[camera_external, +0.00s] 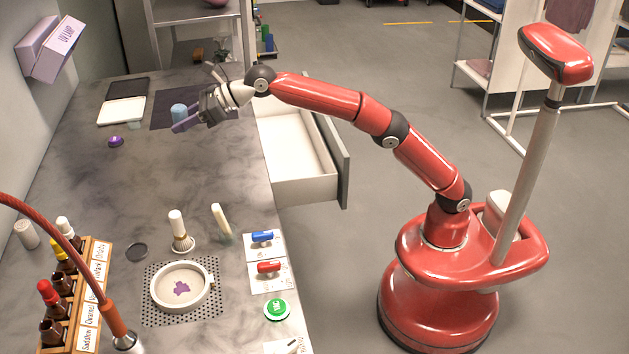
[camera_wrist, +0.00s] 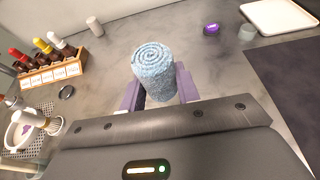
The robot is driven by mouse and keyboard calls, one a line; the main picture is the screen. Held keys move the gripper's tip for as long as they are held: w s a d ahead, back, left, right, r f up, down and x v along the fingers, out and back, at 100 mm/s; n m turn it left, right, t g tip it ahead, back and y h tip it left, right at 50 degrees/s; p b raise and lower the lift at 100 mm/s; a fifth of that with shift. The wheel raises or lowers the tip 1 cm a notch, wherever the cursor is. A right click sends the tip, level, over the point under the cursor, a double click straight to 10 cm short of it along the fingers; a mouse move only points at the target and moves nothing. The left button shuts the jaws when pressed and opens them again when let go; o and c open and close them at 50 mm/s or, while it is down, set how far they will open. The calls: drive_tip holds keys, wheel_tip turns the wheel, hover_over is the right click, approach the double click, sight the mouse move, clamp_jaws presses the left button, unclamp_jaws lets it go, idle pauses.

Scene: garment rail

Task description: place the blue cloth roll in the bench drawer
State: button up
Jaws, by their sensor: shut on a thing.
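The blue cloth roll (camera_wrist: 153,72) stands between the purple fingers of my gripper (camera_wrist: 158,88) in the wrist view, its spiral end facing up. In the external view the roll (camera_external: 179,110) shows at the gripper (camera_external: 186,119), over the bench top near the dark mat. The gripper is shut on the roll. I cannot tell whether the roll is touching the bench or slightly above it. The bench drawer (camera_external: 297,186) is pulled open on the right side of the bench, below and right of the gripper, and its visible inside looks empty.
A dark mat (camera_external: 158,120), a white tray (camera_external: 121,111) and a purple-lidded item (camera_external: 116,141) are near the gripper. A bottle rack (camera_external: 95,262), brush (camera_external: 180,232) and round dish (camera_external: 184,287) stand at the front. The middle of the bench is clear.

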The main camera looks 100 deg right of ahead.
sight(192, 162)
drive_tip(key=shift+f, duration=0.1)
wheel_tip(192, 162, down, 8)
drive_tip(key=b, duration=0.3)
drive_tip(key=shift+f+p, duration=0.3)
drive_tip(key=shift+f, duration=0.4)
drive_tip(key=shift+f, duration=0.2)
drive_tip(key=o, duration=1)
drive_tip(key=shift+f+b, duration=0.15)
drive_tip(key=shift+b, duration=0.4)
